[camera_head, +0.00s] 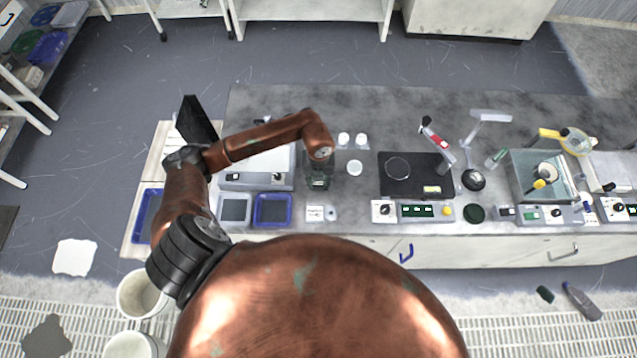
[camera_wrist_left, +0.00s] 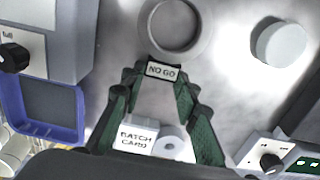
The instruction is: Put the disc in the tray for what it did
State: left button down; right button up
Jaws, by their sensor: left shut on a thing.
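My left gripper (camera_head: 318,183) is over the bench, just behind the batch card. In the left wrist view its green fingers (camera_wrist_left: 160,75) are shut on a piece labelled NO GO (camera_wrist_left: 162,71). A grey ring (camera_wrist_left: 175,27) adjoins that label; whether it is one piece with it is unclear. A white round disc (camera_head: 355,168) lies on the bench to the right of the gripper, apart from it; it also shows in the left wrist view (camera_wrist_left: 281,43). A blue tray (camera_head: 272,222) and a grey-white tray (camera_head: 235,219) stand at the front left. My right gripper is out of view.
The batch card block (camera_head: 315,213) and a small round piece (camera_head: 332,213) are at the front edge. Two small white cylinders (camera_head: 352,139) stand behind the disc. A dark plate (camera_head: 420,172) is to the right. Another blue tray (camera_head: 149,212) is far left.

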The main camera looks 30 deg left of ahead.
pick_arm(q)
jog(key=shift+f, duration=0.15)
jog(key=c, duration=1.5)
grip_release()
notch_tip(320, 180, up, 12)
jog(key=shift+r+p, duration=0.2)
jog(key=shift+p, duration=0.25)
